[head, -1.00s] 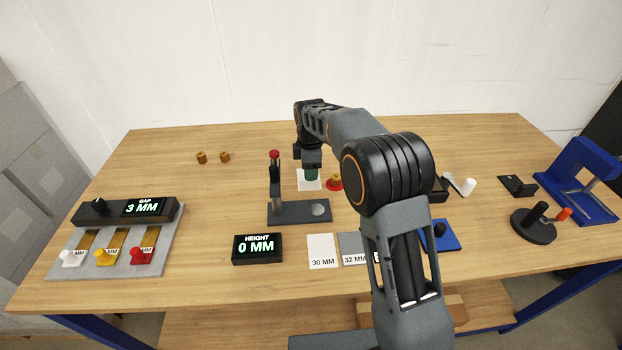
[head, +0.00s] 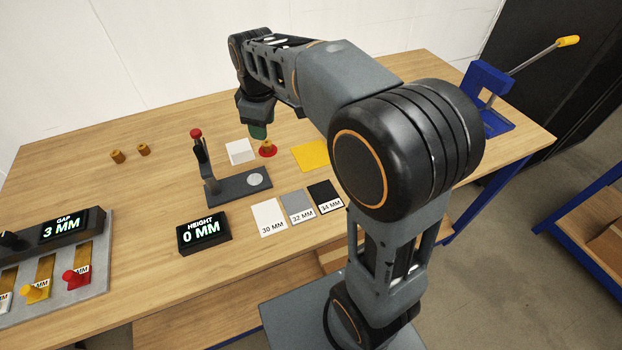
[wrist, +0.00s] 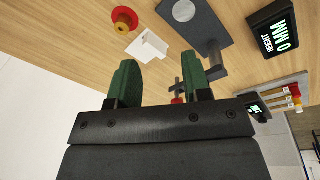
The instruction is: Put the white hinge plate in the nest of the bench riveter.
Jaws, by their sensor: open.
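My gripper (head: 258,131) is open and empty, its green fingertips spread in the wrist view (wrist: 160,78). It is above the table's far side. A white plate (head: 240,151), seemingly the hinge plate, lies flat behind the dark gauge stand; in the wrist view (wrist: 147,46) it shows a small raised part and lies beyond the fingertips, apart from them. A blue press with a yellow-tipped lever (head: 487,97) stands at the table's right end, partly hidden by my arm. It may be the bench riveter; I cannot make out its nest.
The gauge stand (head: 238,186) has a red-topped post and silver disc. A brass part on a red base (head: 267,149) sits beside the white plate. A yellow sheet (head: 310,155), the height display (head: 204,234) and labelled cards (head: 270,217) are nearby. The far left table is mostly clear.

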